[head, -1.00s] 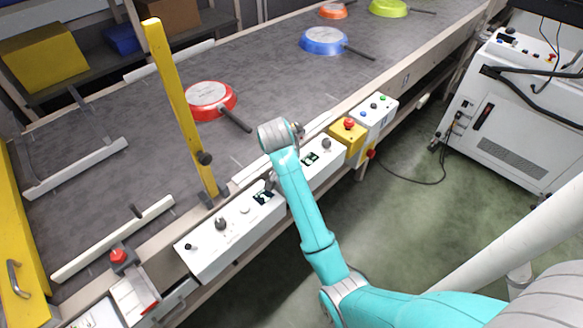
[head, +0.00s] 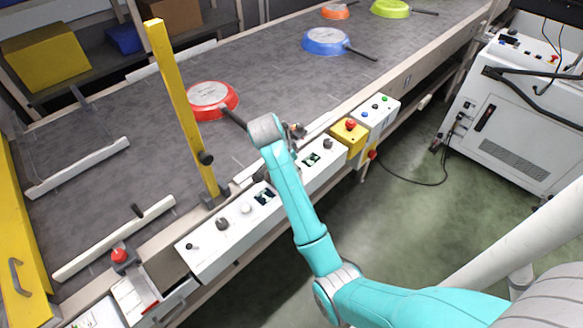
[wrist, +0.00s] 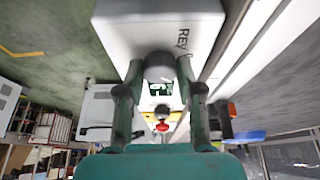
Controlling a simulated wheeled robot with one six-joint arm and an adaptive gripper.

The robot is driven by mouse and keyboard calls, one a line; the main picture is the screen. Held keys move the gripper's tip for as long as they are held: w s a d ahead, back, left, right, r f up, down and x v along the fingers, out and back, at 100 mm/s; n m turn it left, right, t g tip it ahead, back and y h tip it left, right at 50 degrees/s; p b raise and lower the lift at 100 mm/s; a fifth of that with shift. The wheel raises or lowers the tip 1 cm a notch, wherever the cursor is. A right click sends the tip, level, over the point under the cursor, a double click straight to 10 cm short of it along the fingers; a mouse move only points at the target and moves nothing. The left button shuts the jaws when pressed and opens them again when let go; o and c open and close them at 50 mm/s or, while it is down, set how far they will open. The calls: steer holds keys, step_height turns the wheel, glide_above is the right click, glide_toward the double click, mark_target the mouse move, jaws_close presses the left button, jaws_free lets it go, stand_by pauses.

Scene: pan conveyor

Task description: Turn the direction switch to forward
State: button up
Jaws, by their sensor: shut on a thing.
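My gripper (wrist: 160,70) has its two fingers closed on either side of a grey round knob (wrist: 160,65) in the wrist view. The knob sits on a white panel face, with the letters "REV" (wrist: 183,38) printed beside it; the rest of the labels and the knob's pointer are not visible. In the head view the white control panel (head: 208,256) runs along the conveyor's near edge. My wrist is over its middle, and my arm hides the held knob and the fingers there.
A yellow box with a red button (head: 350,125) stands right of the panel. A yellow post (head: 178,105) rises left of my arm. A red pan (head: 212,100) lies on the belt behind, its handle reaching near my wrist. A blue pan (head: 325,41) is farther back.

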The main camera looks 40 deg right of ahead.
steer(key=o, duration=1.2)
steer(key=shift+c, duration=0.2)
